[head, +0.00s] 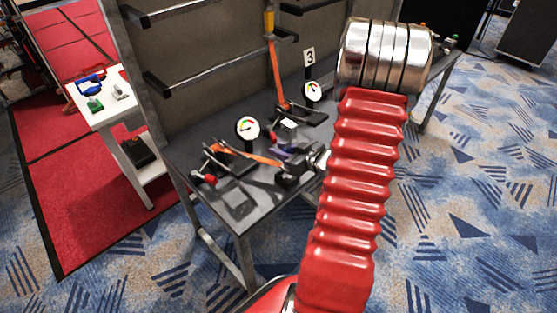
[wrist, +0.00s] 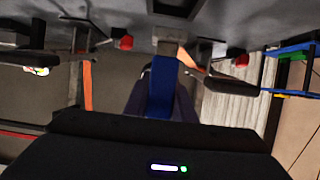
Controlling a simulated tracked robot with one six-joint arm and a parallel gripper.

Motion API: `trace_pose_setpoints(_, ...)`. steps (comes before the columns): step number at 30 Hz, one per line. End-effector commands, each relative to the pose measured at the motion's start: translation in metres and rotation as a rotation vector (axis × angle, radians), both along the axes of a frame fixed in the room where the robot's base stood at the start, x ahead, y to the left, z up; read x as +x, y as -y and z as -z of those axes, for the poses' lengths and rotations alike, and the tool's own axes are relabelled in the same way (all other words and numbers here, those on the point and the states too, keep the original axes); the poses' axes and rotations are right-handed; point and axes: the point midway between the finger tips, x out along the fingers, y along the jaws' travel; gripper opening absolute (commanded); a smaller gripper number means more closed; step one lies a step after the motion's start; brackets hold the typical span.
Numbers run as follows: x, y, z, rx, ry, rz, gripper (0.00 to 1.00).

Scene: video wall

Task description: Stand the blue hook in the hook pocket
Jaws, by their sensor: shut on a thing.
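In the wrist view the blue hook (wrist: 161,88) is a flat blue piece between the two dark fingers of my gripper (wrist: 163,98), which is shut on it. The hook's far end points towards a small pale grey block (wrist: 168,48) on the dark table; this may be the hook pocket, and I cannot tell whether the two touch. In the head view my gripper (head: 283,153) is low over the dark table, beside a grey block with a white top (head: 289,125). My red arm partly covers that area, and the hook is not clear there.
The dark table (head: 241,215) carries two fixtures with orange straps (head: 253,155), a red knob (head: 209,179) and round gauges (head: 247,128). A white side table (head: 113,112) at left holds blue and green items.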

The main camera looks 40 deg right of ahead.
Motion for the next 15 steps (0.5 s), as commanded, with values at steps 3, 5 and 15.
trace_pose_setpoints(3,0.0,0.0,0.007,0.002,-0.001,0.0,0.04)
trace_pose_setpoints(5,0.0,0.0,0.013,0.002,-0.001,0.001,0.04)
trace_pose_setpoints(15,0.0,0.0,0.041,0.0,0.0,0.0,0.04)
